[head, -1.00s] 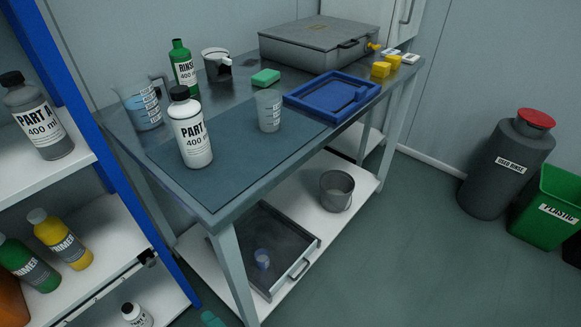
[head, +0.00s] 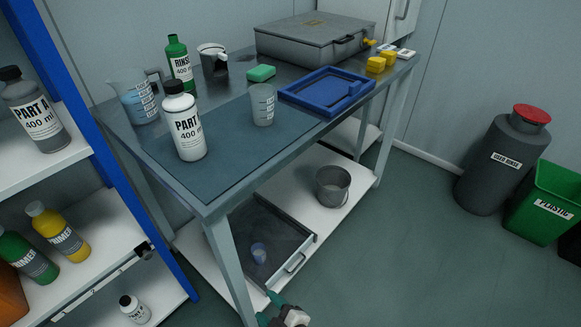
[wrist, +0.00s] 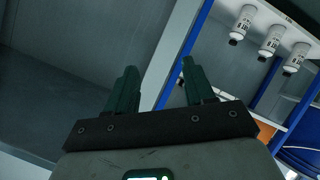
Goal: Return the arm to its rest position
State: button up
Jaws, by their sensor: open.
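My gripper (wrist: 158,88) shows in the wrist view with its two dark green fingers apart and nothing between them. Part of my arm end (head: 285,312) shows at the bottom edge of the head view, in front of the low drawer tray, and its fingers cannot be made out clearly there. The workbench (head: 225,190) stands ahead, and I see no contact between it and my gripper. In the wrist view a blue shelf post (wrist: 185,55) lies behind the fingertips.
A blue-posted shelf (head: 100,240) with bottles stands left. The bench carries a white PART bottle (head: 184,128), a beaker (head: 262,105), a blue tray (head: 300,98) and a grey case (head: 300,45). A used-rinse drum (head: 495,175) and green bin (head: 540,215) stand right. Floor (head: 410,240) between is clear.

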jog(key=s+d+r+m+g+h, duration=0.1)
jog(key=s+d+m+g+h, duration=0.3)
jog(key=d, duration=0.9)
jog(key=s+d+r+m+g+h, duration=0.1)
jog(key=s+d+r+m+h, duration=0.15)
jog(key=s+d+m, duration=0.7)
jog(key=s+d+r+m+g+h, duration=0.25)
jog(key=s+d+r+g, duration=0.2)
jog(key=s+d, duration=0.5)
notch_tip(320, 180, up, 18)
jog(key=p, duration=1.9)
jog(key=shift+w+d+r, duration=0.15)
jog(key=shift+w+d, duration=0.05)
jog(key=shift+w, duration=0.1)
jog(key=shift+t, duration=0.25)
